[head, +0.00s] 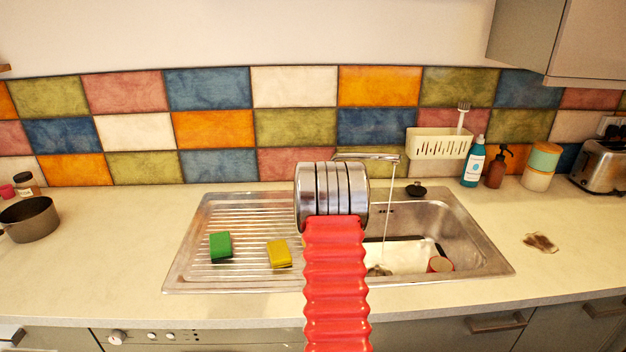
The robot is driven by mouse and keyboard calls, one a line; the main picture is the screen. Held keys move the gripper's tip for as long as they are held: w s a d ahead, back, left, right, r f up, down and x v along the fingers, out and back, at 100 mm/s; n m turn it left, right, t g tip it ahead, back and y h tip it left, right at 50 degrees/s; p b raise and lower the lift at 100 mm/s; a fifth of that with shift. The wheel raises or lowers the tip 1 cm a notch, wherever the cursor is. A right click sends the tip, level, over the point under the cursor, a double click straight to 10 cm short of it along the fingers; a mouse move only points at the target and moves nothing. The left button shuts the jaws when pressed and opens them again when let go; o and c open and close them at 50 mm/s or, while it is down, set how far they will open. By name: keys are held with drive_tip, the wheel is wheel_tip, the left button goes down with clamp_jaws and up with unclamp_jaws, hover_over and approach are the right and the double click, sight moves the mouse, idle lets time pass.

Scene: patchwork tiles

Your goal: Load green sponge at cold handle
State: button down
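A green sponge (220,246) lies on the ribbed drainboard (205,218), left of the sink bowl. A yellow sponge (279,254) lies to its right, apart from it. The tap (370,157) stands behind the sink, with a thin stream of water falling from its spout into the bowl. I cannot make out a cold handle; my arm covers the area left of the spout. My red ribbed arm and its metal section rise in front of the sink, right of both sponges. My gripper's fingers do not show.
The sink bowl (465,245) holds a whitish item (400,250) and a small reddish round item (440,265). A dark pot (29,219) stands far left. A blue bottle (473,163), a brown bottle (497,168) and a toaster (600,165) stand right.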

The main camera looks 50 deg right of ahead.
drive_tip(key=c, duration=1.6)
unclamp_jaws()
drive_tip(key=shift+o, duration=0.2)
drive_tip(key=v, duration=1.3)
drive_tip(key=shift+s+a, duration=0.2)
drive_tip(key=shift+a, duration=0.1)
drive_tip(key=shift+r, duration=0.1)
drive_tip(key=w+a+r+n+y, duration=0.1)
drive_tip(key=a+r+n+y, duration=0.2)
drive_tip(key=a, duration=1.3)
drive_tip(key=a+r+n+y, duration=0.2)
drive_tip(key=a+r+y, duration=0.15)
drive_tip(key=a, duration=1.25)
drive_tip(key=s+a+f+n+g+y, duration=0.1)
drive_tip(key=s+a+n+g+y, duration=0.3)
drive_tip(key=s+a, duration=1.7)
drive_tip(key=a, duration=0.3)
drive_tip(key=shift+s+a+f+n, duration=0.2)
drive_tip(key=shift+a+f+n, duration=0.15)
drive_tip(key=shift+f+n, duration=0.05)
